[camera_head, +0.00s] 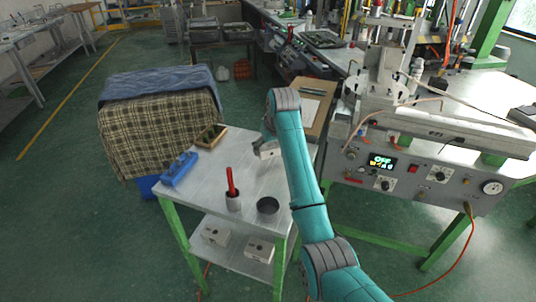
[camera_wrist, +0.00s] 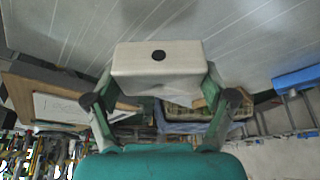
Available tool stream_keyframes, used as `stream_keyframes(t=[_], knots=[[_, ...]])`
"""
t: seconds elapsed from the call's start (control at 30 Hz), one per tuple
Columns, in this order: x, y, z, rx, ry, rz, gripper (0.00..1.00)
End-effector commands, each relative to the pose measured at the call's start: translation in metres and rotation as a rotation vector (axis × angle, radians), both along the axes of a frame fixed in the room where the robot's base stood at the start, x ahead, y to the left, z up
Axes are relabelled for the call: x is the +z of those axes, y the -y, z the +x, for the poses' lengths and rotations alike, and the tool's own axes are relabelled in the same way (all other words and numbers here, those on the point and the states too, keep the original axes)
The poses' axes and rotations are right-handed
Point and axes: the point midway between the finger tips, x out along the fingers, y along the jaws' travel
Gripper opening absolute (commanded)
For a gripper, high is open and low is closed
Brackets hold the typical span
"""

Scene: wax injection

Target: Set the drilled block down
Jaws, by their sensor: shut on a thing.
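The drilled block (camera_wrist: 157,58) is off-white with a round dark hole in its face. My gripper (camera_wrist: 160,90) is shut on it, one finger at each side in the wrist view. In the head view the block (camera_head: 268,152) shows beside my teal arm, over the back right part of the grey metal table (camera_head: 215,180). My arm hides part of it and most of the gripper. I cannot tell whether the block touches the tabletop.
On the table are a blue tool (camera_head: 179,169), a wooden tray (camera_head: 211,136), a cup (camera_head: 233,202) with a red-handled tool and a dark bowl (camera_head: 268,206). The injection machine (camera_head: 430,165) stands right.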

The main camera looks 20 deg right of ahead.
Motion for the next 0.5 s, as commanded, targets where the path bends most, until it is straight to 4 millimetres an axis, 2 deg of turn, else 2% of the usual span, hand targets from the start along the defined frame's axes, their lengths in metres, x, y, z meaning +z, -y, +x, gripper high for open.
stream_keyframes(t=[0.2, 0.5], knots=[[-0.028, 0.000, 0.000, 0.000, -0.001, 0.000, 0.32], [-0.031, 0.000, 0.000, 0.000, 0.001, 0.000, 0.32]])
